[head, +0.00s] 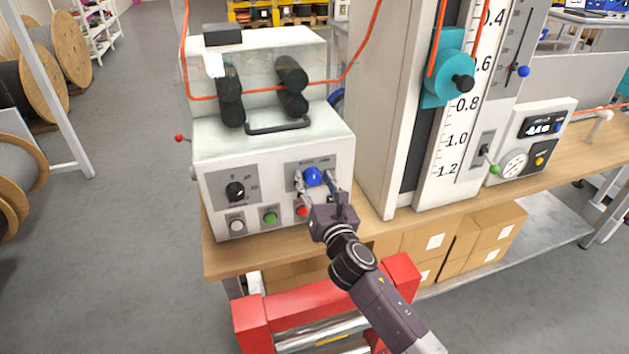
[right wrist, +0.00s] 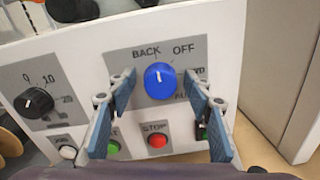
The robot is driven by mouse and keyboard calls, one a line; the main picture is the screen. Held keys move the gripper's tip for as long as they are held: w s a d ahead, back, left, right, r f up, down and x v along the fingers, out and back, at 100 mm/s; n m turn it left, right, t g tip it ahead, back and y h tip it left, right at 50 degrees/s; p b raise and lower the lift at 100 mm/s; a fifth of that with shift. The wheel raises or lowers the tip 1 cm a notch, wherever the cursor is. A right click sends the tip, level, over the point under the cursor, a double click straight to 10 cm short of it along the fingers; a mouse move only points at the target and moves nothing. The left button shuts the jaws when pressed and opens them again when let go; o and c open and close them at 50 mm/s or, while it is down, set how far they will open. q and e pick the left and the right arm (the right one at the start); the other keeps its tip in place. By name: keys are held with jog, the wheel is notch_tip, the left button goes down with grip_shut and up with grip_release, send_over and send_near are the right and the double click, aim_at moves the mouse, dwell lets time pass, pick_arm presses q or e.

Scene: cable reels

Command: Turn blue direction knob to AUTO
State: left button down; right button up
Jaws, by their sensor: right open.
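The blue direction knob (head: 312,176) is on a grey plate on the front of the white machine (head: 275,158). In the right wrist view the knob (right wrist: 160,81) has a short white mark pointing roughly up. Labels BACK and OFF stand above it; labels at its right and lower right are partly covered by a finger, with "AU" just readable. My right gripper (head: 315,179) is open, one finger on each side of the knob. In the right wrist view gaps show between the gripper (right wrist: 159,78) fingers and the knob. My left gripper is not in view.
Below the knob are a red STOP button (right wrist: 157,141) and a green button (right wrist: 113,147). A black numbered dial (right wrist: 34,101) is to the left. The machine stands on a wooden bench (head: 228,262). A tall white column (head: 379,120) rises close on the right.

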jog(key=shift+c, duration=0.3)
jog(key=c, duration=1.1)
